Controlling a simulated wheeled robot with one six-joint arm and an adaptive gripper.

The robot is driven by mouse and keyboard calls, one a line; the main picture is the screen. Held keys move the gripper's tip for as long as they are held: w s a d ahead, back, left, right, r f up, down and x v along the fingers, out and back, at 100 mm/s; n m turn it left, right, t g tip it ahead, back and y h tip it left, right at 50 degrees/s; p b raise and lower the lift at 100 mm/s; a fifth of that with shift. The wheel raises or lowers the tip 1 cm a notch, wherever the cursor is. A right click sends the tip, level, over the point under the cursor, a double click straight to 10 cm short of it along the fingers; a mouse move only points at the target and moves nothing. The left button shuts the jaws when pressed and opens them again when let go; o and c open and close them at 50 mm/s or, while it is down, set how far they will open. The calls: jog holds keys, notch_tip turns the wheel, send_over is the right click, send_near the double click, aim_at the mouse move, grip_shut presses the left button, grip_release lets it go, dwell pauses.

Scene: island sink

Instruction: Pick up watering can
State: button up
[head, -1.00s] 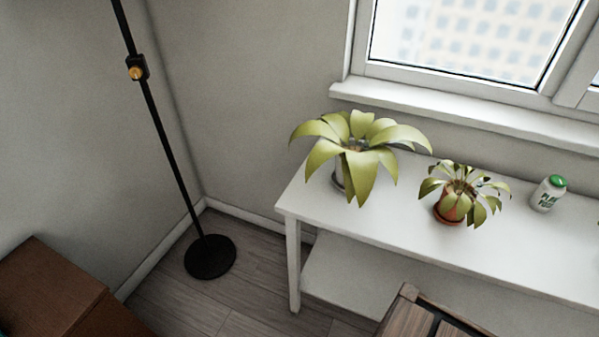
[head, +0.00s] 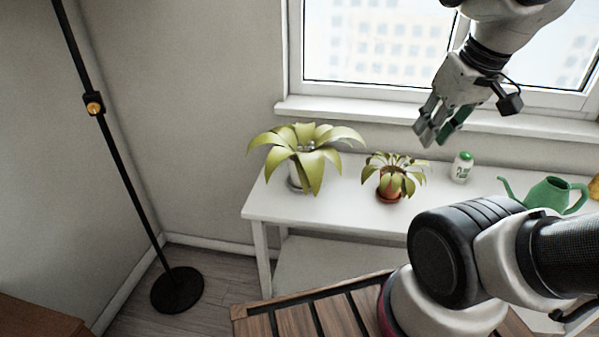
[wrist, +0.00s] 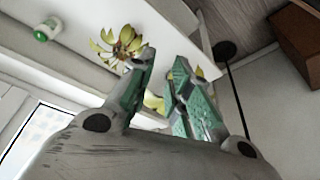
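A green watering can (head: 552,194) stands on the white table at the right of the head view, its spout pointing left. My arm partly hides the table in front of it. My gripper (head: 428,138) hangs above the table, up and left of the can, in front of the window wall. In the wrist view my gripper (wrist: 160,88) shows two green-padded fingers with a gap between them. Nothing is held there. The watering can is not in the wrist view.
On the white table (head: 330,217) stand a large potted plant (head: 308,158), a smaller plant (head: 393,178) and a white bottle with a green lid (head: 462,167). A yellowish object (head: 595,187) is at the right edge. A slatted wooden surface (head: 335,312) lies in front.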

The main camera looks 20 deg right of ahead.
dwell(0.3)
jog(key=o, duration=0.5)
